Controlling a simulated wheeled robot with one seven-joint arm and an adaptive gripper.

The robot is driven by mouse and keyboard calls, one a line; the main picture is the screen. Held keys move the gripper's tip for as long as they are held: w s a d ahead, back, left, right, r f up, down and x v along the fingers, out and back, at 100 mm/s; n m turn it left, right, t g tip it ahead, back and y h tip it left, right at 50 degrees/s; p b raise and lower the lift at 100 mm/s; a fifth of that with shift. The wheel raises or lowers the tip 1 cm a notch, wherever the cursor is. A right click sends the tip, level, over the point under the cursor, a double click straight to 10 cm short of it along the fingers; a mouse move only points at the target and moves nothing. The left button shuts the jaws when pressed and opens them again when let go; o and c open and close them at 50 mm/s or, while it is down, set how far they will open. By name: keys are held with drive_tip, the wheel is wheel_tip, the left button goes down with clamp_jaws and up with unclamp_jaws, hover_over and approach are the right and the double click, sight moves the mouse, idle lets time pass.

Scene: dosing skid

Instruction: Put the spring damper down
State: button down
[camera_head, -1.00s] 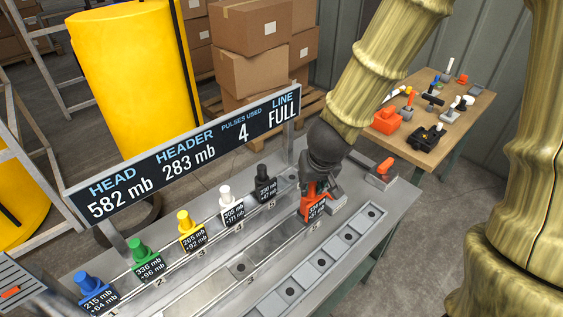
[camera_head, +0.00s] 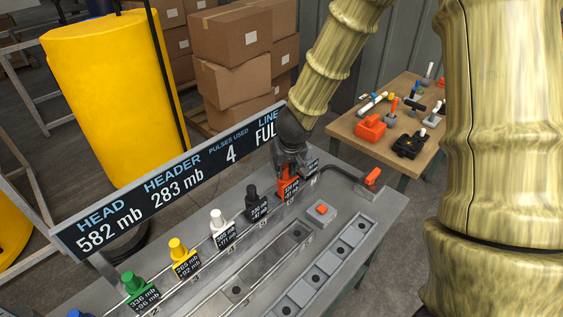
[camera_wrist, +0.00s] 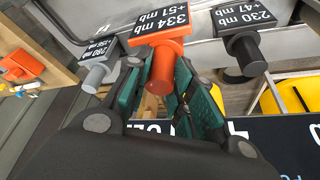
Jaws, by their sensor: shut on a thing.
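The orange piece (camera_head: 288,188), which I take to be the spring damper, has a black label reading 334 mb, +51 mb. My gripper (camera_head: 288,170) is shut on it, at the far right part of the row of coloured pieces. In the wrist view the orange stem (camera_wrist: 165,62) is between the green-padded fingers of my gripper (camera_wrist: 170,85). The black piece (camera_head: 252,205) is to its left and a grey piece (camera_head: 311,168) to its right, partly hidden by my gripper. I cannot tell whether the orange piece's base touches the rail.
White (camera_head: 220,228), yellow (camera_head: 181,257) and green (camera_head: 136,290) pieces stand along the rail to the left. The display board (camera_head: 170,180) rises behind them. A block with an orange top (camera_head: 321,210) and empty square sockets (camera_head: 320,275) are in front. A wooden table (camera_head: 390,145) is at the back right.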

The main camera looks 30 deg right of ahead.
drive_tip(key=w+d+f+p, duration=0.1)
drive_tip(key=w+f, duration=0.3)
drive_tip(key=shift+w+d, duration=0.15)
drive_tip(key=shift+w, duration=0.15)
idle(0.4)
drive_tip(key=c, duration=1.2)
unclamp_jaws()
drive_tip(key=shift+f, duration=0.1)
drive_tip(key=shift+c, duration=0.2)
drive_tip(key=p+v, duration=0.2)
drive_tip(key=v, duration=1)
